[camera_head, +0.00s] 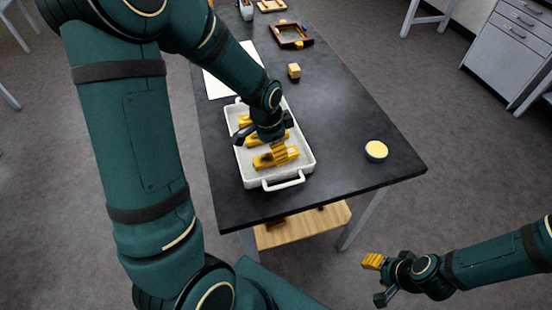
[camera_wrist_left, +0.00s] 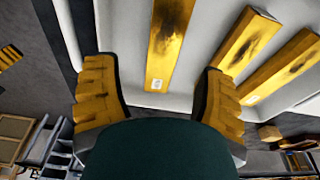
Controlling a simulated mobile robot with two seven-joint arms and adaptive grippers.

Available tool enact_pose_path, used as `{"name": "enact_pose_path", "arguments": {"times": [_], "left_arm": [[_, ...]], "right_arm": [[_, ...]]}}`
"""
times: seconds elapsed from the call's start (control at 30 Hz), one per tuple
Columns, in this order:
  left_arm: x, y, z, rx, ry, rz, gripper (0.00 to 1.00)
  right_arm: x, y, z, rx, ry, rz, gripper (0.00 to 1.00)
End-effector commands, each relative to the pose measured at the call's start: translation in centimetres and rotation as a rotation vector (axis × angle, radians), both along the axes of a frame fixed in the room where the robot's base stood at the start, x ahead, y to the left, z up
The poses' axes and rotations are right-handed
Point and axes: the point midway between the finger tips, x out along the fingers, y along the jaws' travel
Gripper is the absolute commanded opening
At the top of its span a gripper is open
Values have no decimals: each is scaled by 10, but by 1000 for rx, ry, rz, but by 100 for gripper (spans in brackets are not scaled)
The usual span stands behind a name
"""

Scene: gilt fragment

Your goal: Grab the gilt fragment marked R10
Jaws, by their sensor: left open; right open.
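Several gilt fragments lie in a white tray (camera_head: 306,166) on the dark table. One fragment (camera_head: 265,160) shows near the tray's front, partly under my left gripper (camera_head: 262,146). In the left wrist view, one gilt bar (camera_wrist_left: 168,42) lies between and beyond the open yellow-padded fingers of my left gripper (camera_wrist_left: 160,95). Two more bars (camera_wrist_left: 243,42) (camera_wrist_left: 284,68) lie to its right. Small white labels show on the bars, but their marks are too small to read, so I cannot tell which is R10. My right gripper (camera_head: 377,281) is open and empty, off the table's front right.
A round tin with a pale top (camera_head: 376,150) stands right of the tray. A small wooden block (camera_head: 294,71), a brown frame (camera_head: 291,35) and a white sheet (camera_head: 218,84) are farther back. The tray has raised walls and a front handle (camera_head: 284,181). The table's right side is mostly clear.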

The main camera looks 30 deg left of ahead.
Motion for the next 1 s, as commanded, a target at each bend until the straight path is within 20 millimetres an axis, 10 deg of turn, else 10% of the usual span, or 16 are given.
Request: {"name": "enact_pose_path", "arguments": {"times": [0.3,0.67,0.87,1.0], "left_arm": [[4,0,-43,0,1,0,71],[5,-1,-49,0,0,0,69],[5,-1,-49,0,0,0,0],[5,-1,-49,0,0,0,0]], "right_arm": [[-3,1,-11,2,7,6,47],[-4,1,-12,2,9,7,47],[-4,1,-12,2,9,7,47],[-4,1,-12,2,9,7,47]]}}
